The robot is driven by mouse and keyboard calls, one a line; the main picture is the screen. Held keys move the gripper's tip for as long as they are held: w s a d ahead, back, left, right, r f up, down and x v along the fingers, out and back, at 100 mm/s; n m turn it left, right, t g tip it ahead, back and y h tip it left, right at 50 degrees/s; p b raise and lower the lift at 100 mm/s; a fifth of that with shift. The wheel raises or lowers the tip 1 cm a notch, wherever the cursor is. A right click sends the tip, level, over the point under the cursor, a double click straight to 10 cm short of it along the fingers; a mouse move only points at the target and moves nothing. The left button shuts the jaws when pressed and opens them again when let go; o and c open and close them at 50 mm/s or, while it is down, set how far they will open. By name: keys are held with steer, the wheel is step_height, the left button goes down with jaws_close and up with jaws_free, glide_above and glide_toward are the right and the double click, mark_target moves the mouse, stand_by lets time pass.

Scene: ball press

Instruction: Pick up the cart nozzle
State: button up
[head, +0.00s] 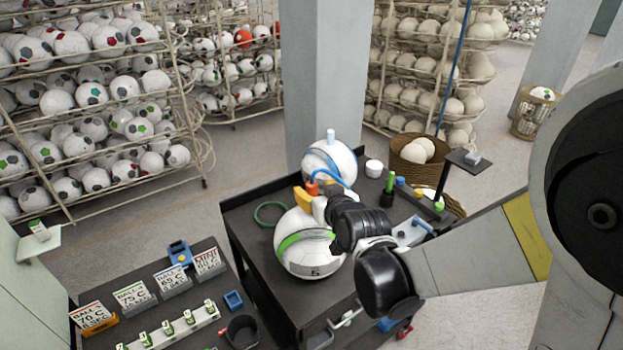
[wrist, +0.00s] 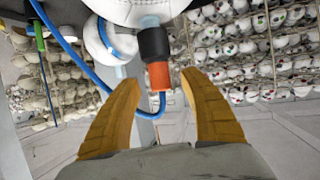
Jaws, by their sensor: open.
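The cart nozzle, with an orange end (wrist: 159,76) and a black collar (wrist: 153,44), sits between my finger tips in the wrist view, with visible gaps on both sides. A blue hose (wrist: 75,55) curves round to it. In the head view its orange part (head: 312,187) shows small above the cart, and the rest is hidden behind my gripper. My gripper (wrist: 162,84) is open, its two yellow-orange fingers on either side of the nozzle. In the head view my gripper (head: 311,198) is over the black cart (head: 240,235).
A white ball marked 5 with a green band (head: 300,255) lies on the cart under my gripper. Another white ball (head: 330,160) stands behind. A green ring (head: 270,213) lies at left. A dark table (head: 225,330) with label cards adjoins the front left. A pillar (head: 325,70) rises behind.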

steer(key=shift+x, duration=1.15)
steer(key=shift+s, duration=0.1)
jaws_close()
steer(key=shift+r, duration=0.1)
